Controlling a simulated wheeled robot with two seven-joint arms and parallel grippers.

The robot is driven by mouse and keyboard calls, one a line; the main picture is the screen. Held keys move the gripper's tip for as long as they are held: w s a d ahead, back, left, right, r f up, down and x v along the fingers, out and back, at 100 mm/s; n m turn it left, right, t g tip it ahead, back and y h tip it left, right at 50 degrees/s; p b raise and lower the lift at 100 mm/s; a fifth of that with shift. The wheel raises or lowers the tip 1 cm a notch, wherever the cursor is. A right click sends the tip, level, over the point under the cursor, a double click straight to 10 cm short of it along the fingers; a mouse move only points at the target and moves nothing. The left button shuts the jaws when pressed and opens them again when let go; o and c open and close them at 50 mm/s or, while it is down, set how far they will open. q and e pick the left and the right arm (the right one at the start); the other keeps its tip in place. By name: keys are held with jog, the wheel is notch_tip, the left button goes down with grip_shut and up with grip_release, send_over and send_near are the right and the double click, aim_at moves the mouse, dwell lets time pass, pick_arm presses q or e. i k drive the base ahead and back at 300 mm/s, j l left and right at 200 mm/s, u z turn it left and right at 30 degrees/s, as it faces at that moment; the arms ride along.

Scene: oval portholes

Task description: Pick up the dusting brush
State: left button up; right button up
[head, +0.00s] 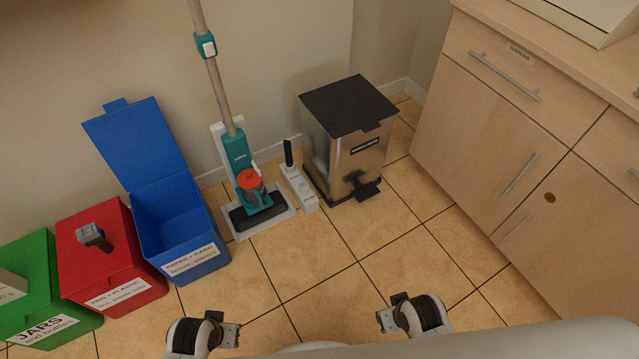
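A dark grey piece with a square, ribbed head and a short stub, which looks like the dusting brush (92,235), lies on the lid of the red bin (108,262) at the left. My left gripper (229,336) and my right gripper (387,319) show only in part at the bottom edge, low and well apart from the brush. Their fingers cannot be made out clearly, and I see nothing held in them.
Beside the red bin stand a green bin (40,275) and a blue bin (165,215) with its lid raised. An upright teal cleaner (238,155), a white holder with a black upright piece (300,188), and a steel pedal bin (345,155) line the wall. Cabinets (510,130) stand right; the middle tile floor is clear.

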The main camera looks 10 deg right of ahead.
aim_at(90, 234)
jog(key=u, duration=1.6)
